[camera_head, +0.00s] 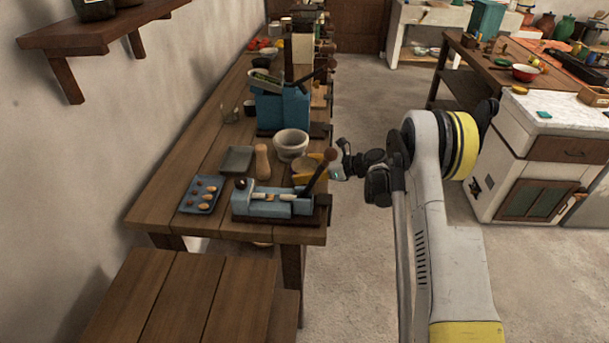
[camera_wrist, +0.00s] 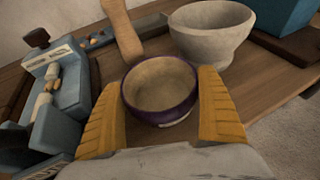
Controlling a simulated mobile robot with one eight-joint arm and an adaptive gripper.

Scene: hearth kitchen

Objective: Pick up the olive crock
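A small round bowl-like crock (camera_wrist: 160,90), purple outside with a tan inside, sits upright on the wooden bench in the wrist view. I take it to be the olive crock, though no olive colour shows on it. My gripper (camera_wrist: 161,108) is open, with one yellow ribbed finger on each side of the crock. The fingers lie very close to its sides; I cannot tell whether they touch. In the head view my gripper (camera_head: 308,170) reaches over the bench's right edge and mostly hides the crock.
A pale stone mortar (camera_head: 291,145) stands just behind the crock, with a wooden pestle (camera_head: 262,161) beside it. A blue device with a lever (camera_head: 275,203) stands in front. A grey square dish (camera_head: 236,159) and a blue tray (camera_head: 187,202) lie left. The floor right of the bench is clear.

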